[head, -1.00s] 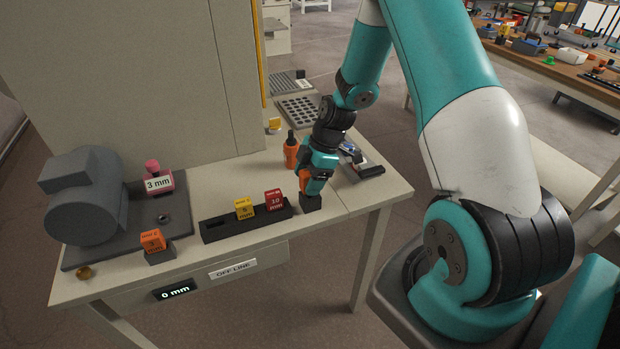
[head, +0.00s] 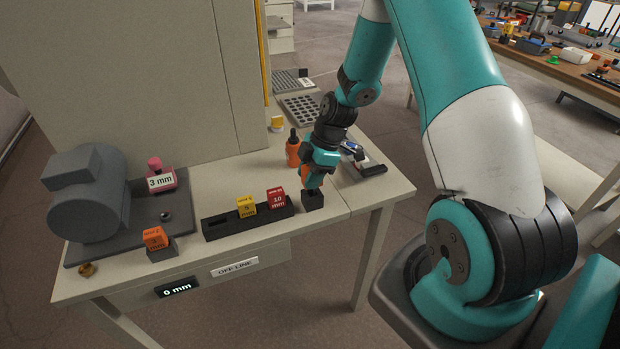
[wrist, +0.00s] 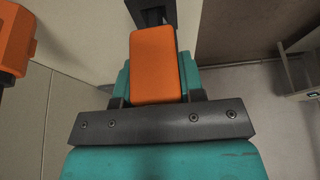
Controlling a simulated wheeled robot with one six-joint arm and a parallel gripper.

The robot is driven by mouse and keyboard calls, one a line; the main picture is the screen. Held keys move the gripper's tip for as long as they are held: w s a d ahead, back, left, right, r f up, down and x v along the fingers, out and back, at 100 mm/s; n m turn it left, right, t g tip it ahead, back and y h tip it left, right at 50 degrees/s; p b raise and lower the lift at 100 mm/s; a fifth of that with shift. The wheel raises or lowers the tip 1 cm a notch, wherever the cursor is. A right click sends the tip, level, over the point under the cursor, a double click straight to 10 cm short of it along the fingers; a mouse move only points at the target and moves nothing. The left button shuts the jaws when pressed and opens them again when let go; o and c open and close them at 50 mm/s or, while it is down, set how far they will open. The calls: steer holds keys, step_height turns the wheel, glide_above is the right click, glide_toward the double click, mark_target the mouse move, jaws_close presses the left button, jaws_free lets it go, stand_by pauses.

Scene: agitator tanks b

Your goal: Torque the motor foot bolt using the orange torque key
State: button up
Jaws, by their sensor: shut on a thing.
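My gripper (head: 313,181) is shut on the orange torque key (wrist: 154,65), whose orange block fills the space between the jaws in the wrist view. The key is just above a small dark holder (head: 312,200) at the right of the bench; its lower end is hard to make out. The grey motor (head: 88,195) sits on a dark base plate (head: 135,222) at the left. A small dark bolt head (head: 165,215) shows on the plate, right of the motor. My gripper is well to the right of it.
A black rack (head: 225,226) holds a yellow block (head: 246,206) and a red block (head: 277,198). An orange block (head: 155,239) and a pink "3 mm" piece (head: 161,181) are by the motor. An orange bottle (head: 292,150) stands behind my gripper. The display (head: 177,288) reads "0 mm".

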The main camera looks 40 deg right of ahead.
step_height(320, 180, up, 19)
steer(key=b, duration=0.1)
steer(key=shift+b, duration=0.3)
